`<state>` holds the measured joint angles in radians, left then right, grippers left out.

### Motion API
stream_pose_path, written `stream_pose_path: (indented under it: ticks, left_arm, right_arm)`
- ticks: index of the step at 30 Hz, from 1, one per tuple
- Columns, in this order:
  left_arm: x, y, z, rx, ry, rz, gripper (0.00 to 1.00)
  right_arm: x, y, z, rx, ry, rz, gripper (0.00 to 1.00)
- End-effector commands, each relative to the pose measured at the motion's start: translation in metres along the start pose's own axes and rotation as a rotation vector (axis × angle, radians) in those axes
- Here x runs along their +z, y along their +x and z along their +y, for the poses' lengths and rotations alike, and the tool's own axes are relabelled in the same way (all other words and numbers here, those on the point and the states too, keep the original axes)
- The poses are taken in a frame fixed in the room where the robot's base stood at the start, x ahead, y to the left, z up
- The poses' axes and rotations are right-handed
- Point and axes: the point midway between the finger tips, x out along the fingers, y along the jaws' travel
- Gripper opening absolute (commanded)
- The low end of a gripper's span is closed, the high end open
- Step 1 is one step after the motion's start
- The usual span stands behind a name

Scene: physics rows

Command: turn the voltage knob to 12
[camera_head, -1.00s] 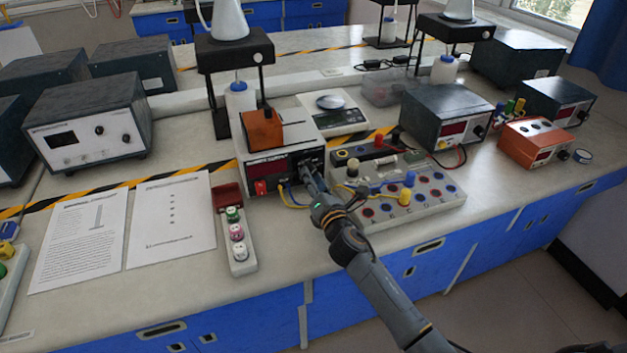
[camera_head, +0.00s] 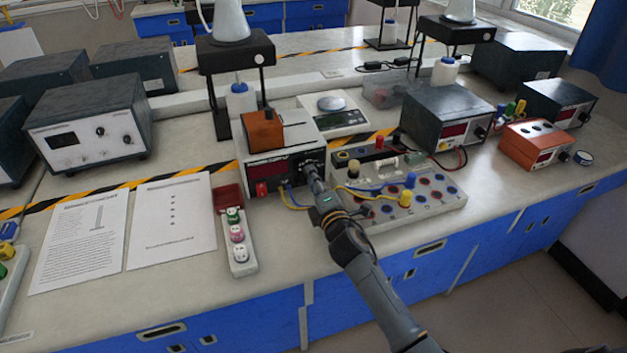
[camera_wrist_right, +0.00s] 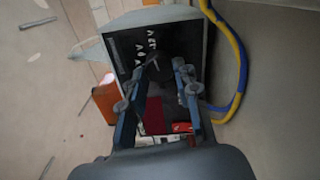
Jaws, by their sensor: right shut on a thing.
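The power supply (camera_head: 268,184) stands mid-bench with a dark red display and a red switch on its front. My right gripper (camera_head: 309,170) reaches its front panel at the upper right of that face. In the right wrist view, my right gripper (camera_wrist_right: 160,78) has its two fingers on either side of the dark round voltage knob (camera_wrist_right: 159,68), shut on it. White scale marks show on the black panel (camera_wrist_right: 128,50) around the knob. The knob's exact pointer reading is too blurred to tell. My left gripper is not in view.
Yellow and blue cables (camera_head: 291,198) hang from the supply's front. A terminal board (camera_head: 425,203) lies close to the right of my arm, and a small block with sockets (camera_head: 238,254) lies left. An orange box (camera_head: 263,131) sits on the supply.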

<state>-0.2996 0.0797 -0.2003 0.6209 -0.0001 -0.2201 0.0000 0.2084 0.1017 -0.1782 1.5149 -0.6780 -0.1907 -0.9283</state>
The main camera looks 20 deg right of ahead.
Motion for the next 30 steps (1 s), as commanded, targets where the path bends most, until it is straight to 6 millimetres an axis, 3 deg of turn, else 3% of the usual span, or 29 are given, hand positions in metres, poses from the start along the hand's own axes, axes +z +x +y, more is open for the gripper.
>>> stream_pose_path:
  ticks: [16, 17, 20, 30]
  left_arm:
    - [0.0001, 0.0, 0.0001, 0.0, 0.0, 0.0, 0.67]
    - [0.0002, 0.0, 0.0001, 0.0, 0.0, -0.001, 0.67]
    - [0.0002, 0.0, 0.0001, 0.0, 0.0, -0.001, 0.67]
    - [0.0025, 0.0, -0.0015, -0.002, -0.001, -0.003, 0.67]
  right_arm:
    - [0.0009, 0.0001, -0.0001, -0.001, 0.026, -0.002, 0.0]
    - [0.001, 0.0001, -0.0002, -0.001, 0.026, -0.002, 0.35]
    - [0.0009, 0.0001, -0.0001, -0.001, 0.026, -0.002, 0.54]
    - [0.0003, -0.0024, -0.0003, 0.0, 0.024, 0.0, 0.54]
